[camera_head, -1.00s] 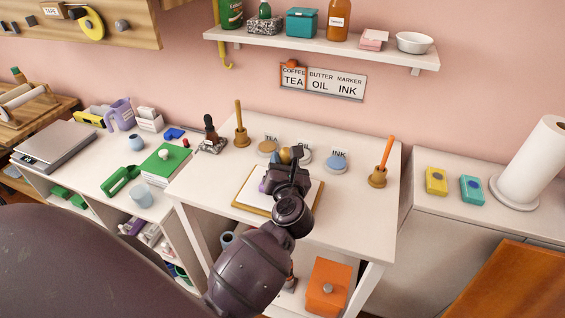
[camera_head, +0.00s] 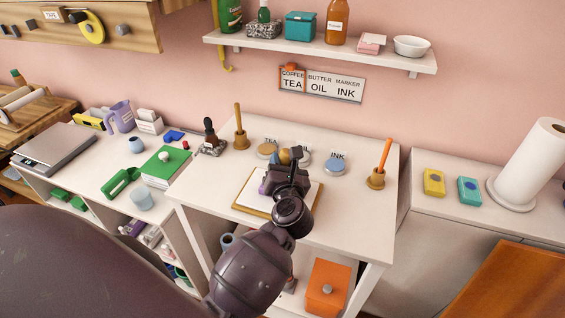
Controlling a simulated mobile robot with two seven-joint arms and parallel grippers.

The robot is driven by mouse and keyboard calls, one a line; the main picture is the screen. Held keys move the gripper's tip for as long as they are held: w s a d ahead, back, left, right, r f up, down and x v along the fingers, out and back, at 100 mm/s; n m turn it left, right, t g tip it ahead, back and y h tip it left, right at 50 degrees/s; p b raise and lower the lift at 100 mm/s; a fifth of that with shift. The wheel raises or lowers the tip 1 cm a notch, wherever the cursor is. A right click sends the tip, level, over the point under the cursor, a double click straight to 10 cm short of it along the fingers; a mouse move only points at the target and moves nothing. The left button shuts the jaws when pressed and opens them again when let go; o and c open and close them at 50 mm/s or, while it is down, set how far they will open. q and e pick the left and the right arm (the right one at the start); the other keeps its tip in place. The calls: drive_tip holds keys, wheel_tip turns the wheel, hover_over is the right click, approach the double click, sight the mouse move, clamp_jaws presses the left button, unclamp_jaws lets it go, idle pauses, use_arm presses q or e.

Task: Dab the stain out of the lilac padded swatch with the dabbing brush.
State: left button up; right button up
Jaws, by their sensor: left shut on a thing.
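The lilac padded swatch (camera_head: 262,188) shows only as a small lilac patch on a white sheet on the wood-edged board (camera_head: 240,207). My left gripper (camera_head: 286,172) is over the board and hides most of the swatch. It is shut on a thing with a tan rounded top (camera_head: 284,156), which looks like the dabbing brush. Its lower end is hidden, so I cannot tell if it touches the swatch. The stain is not visible. My right gripper is not in view.
Round pads labelled TEA (camera_head: 267,150) and INK (camera_head: 335,166) lie behind the board, with another partly hidden between them. A wooden-handled tool (camera_head: 239,124) and an orange-handled tool (camera_head: 383,160) stand in holders. The white table (camera_head: 350,215) is clear at right.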

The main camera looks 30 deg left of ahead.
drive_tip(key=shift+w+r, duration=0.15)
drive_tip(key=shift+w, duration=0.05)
use_arm(q)
drive_tip(key=shift+f, duration=0.2)
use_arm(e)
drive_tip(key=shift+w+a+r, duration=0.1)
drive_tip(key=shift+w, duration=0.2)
use_arm(q)
drive_tip(key=shift+f, duration=0.15)
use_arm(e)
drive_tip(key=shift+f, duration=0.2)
use_arm(q)
drive_tip(key=shift+f+b, duration=0.35)
drive_tip(key=shift+b, duration=0.1)
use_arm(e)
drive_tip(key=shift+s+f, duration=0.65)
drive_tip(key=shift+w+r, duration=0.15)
